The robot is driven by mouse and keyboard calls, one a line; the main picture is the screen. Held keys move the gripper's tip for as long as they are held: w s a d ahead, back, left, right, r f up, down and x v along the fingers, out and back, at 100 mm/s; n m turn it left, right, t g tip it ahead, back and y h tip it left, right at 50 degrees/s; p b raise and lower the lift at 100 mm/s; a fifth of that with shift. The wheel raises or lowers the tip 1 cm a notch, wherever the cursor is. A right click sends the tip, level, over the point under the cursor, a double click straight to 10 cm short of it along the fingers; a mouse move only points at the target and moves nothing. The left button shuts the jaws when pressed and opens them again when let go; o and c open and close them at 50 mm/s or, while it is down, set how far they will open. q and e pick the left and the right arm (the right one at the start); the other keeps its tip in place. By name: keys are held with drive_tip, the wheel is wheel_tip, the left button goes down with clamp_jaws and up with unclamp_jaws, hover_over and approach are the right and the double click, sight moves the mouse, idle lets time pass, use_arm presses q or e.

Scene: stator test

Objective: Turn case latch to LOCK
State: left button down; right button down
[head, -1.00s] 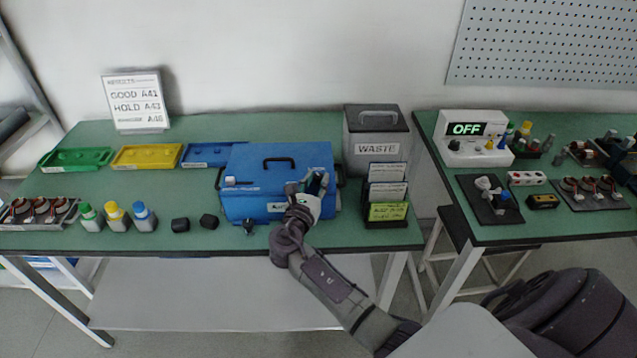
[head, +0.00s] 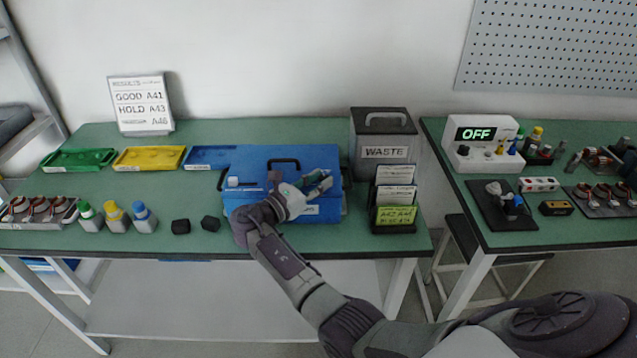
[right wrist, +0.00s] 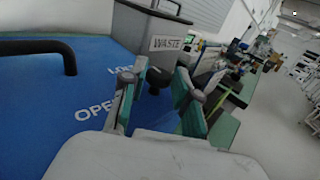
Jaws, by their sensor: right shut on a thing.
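The blue case (head: 252,160) stands on the bench with its black carry handle (head: 283,162) upright on top. My right gripper (head: 318,182) is at the right front part of the case. In the right wrist view its two fingers (right wrist: 160,100) straddle a spot at the case edge, beside the white OPEN (right wrist: 96,108) and LOCK (right wrist: 118,72) lettering. It is shut on the case latch, which the fingers and palm mostly hide. I cannot read the latch's exact angle. My left gripper is not in view.
The grey WASTE bin (head: 384,135) and a card holder (head: 395,205) stand close to the right of the case. Green (head: 78,160) and yellow (head: 149,157) trays lie behind.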

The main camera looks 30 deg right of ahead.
drive_tip(key=c, duration=0.9)
unclamp_jaws()
drive_tip(key=v, duration=0.7)
drive_tip(key=shift+a, duration=0.25)
drive_tip(key=shift+a, duration=0.1)
